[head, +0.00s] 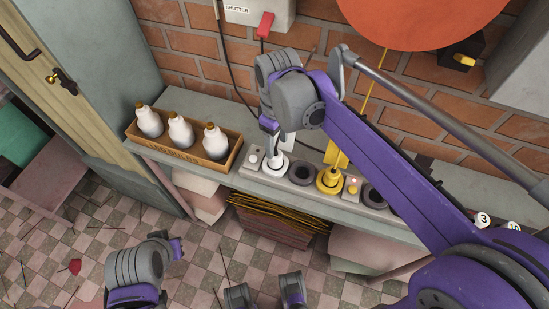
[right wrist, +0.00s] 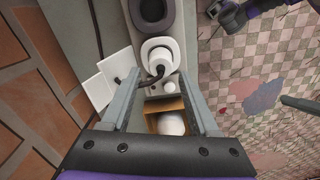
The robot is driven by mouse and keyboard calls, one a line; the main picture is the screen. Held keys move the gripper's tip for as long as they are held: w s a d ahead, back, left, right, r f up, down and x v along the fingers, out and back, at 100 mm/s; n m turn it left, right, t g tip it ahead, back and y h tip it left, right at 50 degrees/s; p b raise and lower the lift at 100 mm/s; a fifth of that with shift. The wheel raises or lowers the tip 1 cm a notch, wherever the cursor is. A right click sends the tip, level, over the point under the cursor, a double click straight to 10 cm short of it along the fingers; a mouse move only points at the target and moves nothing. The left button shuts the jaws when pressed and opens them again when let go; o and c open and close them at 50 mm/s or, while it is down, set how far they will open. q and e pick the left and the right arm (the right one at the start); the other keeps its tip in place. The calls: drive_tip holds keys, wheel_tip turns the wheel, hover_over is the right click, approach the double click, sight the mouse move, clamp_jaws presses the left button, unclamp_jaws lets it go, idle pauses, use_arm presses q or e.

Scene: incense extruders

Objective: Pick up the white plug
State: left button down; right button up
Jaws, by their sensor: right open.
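The white plug (right wrist: 160,62) stands in a white ring (right wrist: 147,46) on the grey strip along the shelf. A dark cord or hook lies against its side. In the head view the white ring (head: 264,171) is at the left end of the strip, with the plug partly behind my right gripper (head: 271,140). That gripper is open and empty, pointing down above the plug. In the right wrist view its two fingers (right wrist: 158,78) reach toward either side of the plug; contact is not clear.
A yellow plug (head: 330,177) sits in a yellow ring, with dark rings (head: 302,173) beside it. Left of the strip, a wooden box (head: 186,156) holds white bottles (head: 181,130). White panels (right wrist: 100,91) stand beside the plug. A brick wall (head: 200,70) rises behind the shelf.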

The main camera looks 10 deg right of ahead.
sight(276, 154)
wheel_tip(276, 154, down, 7)
drive_tip(key=shift+a+b, duration=0.1)
drive_tip(key=shift+b, duration=0.3)
clamp_jaws()
